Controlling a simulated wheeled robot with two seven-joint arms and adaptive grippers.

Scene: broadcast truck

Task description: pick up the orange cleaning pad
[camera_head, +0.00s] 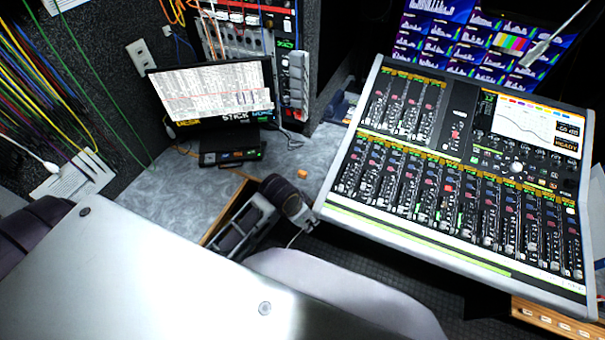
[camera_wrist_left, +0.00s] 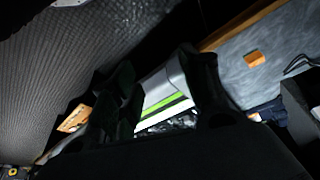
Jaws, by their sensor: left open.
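The orange cleaning pad (camera_head: 302,174) is a small orange block lying on the grey desk top (camera_head: 190,200), near its front edge and left of the mixing console. It also shows in the left wrist view (camera_wrist_left: 254,58), to the right of the fingers. My left gripper (camera_head: 296,212) is by the desk's front edge, just nearer to me than the pad and apart from it. Its dark fingers (camera_wrist_left: 163,75) are open in the left wrist view, with nothing held between them. The console's front edge shows beyond them. My right gripper is not in view.
The large mixing console (camera_head: 335,190) stands to the right of the pad. A monitor (camera_head: 212,92) and a black box (camera_head: 232,154) stand at the back of the desk. The wooden desk edge (camera_wrist_left: 240,24) runs beside my gripper. Cables hang on the left wall.

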